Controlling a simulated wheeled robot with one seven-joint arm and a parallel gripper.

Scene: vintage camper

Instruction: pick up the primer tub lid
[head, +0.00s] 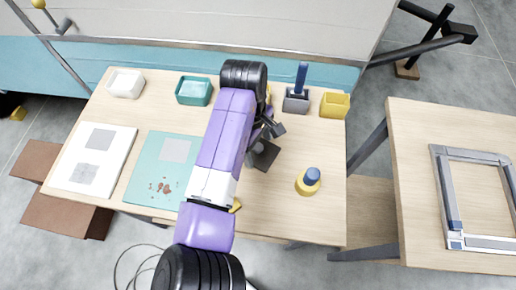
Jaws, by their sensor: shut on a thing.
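My gripper (268,136) is over the middle of the wooden table, partly hidden by my purple and black arm. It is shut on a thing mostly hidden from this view. A dark grey flat piece (265,156) shows just below the jaws. It looks like the primer tub lid, but its outline is partly covered and I cannot tell whether it touches the table.
The table (318,225) holds a white bin (125,83), a teal bin (194,91), a grey holder (296,103), a yellow bin (334,105) and a yellow round item with a blue top (308,182). Two panels lie left. Another table (420,180) with a metal frame stands right.

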